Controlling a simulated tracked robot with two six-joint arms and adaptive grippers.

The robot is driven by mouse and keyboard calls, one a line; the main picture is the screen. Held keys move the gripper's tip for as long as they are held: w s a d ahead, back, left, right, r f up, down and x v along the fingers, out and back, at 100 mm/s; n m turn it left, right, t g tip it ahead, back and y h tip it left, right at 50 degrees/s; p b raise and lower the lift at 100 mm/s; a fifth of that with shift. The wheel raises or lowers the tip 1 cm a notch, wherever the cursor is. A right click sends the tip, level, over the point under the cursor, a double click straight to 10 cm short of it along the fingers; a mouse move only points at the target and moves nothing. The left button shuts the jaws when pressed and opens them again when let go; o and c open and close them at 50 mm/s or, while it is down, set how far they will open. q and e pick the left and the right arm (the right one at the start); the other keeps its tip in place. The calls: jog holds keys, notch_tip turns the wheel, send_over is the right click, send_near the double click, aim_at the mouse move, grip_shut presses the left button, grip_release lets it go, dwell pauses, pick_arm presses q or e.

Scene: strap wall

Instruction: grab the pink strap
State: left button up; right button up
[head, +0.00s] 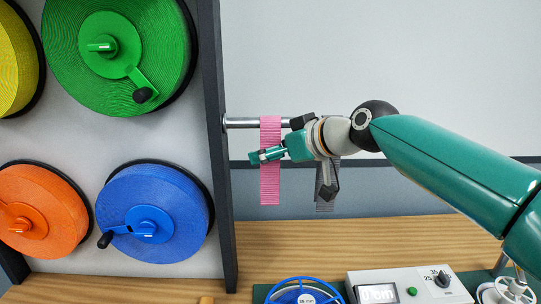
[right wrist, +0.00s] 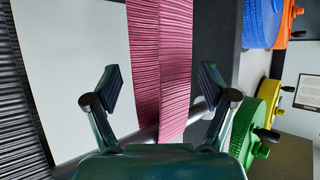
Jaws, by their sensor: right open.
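The pink strap (head: 270,189) hangs from a metal rod (head: 245,123) to the right of the dark frame post in the head view. In the right wrist view the pink strap (right wrist: 160,60) runs down between my fingers. My right gripper (head: 262,155) crosses in front of the strap in the head view and hides a short piece of it. In the right wrist view my right gripper (right wrist: 160,88) is open, with one finger on each side of the strap and a gap on both sides. My left gripper is not in view.
A dark grey strap (head: 325,200) hangs behind my right wrist. Green (head: 70,55), blue (head: 180,205) and orange (head: 55,235) reels sit on the panel at left. A wooden bench (head: 340,235) below holds a meter box (head: 415,286) and a blue-rimmed reel (head: 290,292).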

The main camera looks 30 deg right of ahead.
jog(key=shift+w+a+f, duration=0.15)
jog(key=shift+w+f, duration=0.05)
jog(key=shift+w, duration=0.25)
grip_shut()
dwell(0.8)
dwell(1.3)
